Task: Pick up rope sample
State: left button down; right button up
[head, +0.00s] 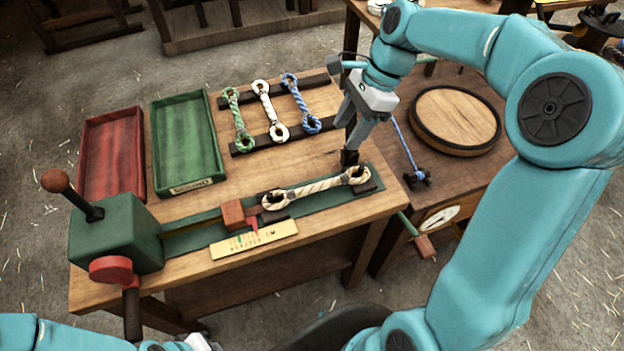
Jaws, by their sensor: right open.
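A cream rope sample (318,188) with a looped eye at each end lies along the green bed of the testing bench, its eyes at the dark end fittings. Three more rope samples lie across two dark rails behind it: green (238,120), white (269,112) and blue (301,103). My right gripper (346,138) points down, open, just behind the right eye of the cream sample and right of the blue one. It appears empty and apart from both.
A red tray (82,165) and a green tray (155,140) stand at the left, both empty. A green box with a lever (118,232) stands at front left. A yellow scale plate (254,239) lies in front. A round wooden board (455,120) is at right.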

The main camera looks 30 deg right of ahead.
send_near(317, 185)
jog(key=shift+b+x, duration=0.45)
jog(key=shift+x, duration=0.7)
jog(key=shift+s+a+f, duration=0.2)
jog(key=shift+s+f, duration=0.05)
jog(key=x, duration=0.5)
jog(key=shift+w+f, duration=0.25)
jog(key=shift+f, duration=0.1)
grip_shut()
